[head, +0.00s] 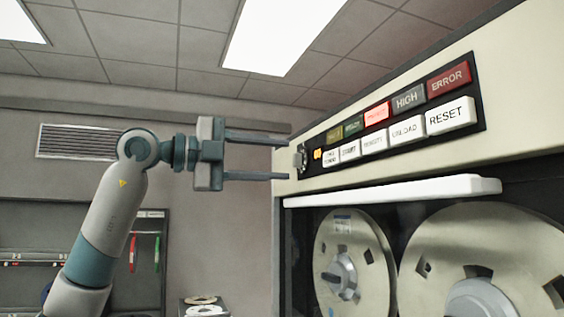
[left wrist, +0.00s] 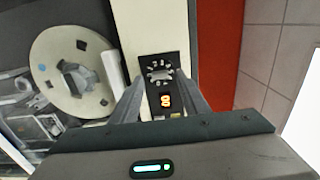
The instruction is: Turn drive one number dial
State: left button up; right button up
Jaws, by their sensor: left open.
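The drive number dial (head: 300,157) is a small dark knob at the left end of the button panel on the cream tape drive, seen nearly edge-on. In the left wrist view the dial (left wrist: 160,73) shows face-on, grey with a ring of pale marks on a black plate. An orange lit digit (left wrist: 166,100) glows beside it; I cannot read it surely. My left gripper (head: 285,158) is open and empty. Its two fingers point at the dial, one above and one below its height in the head view, with their tips just short of it. My right gripper is not in view.
Lit labels and white buttons (head: 450,116) run along the panel to the right of the dial. A white ledge (head: 400,191) juts out below the panel, above two large tape reels (head: 352,262). Open air lies left of the drive, before the wall.

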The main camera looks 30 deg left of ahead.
pick_arm(q)
jog(key=v, duration=1.5)
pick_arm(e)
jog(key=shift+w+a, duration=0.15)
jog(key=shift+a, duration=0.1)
pick_arm(q)
jog(key=shift+a, duration=0.1)
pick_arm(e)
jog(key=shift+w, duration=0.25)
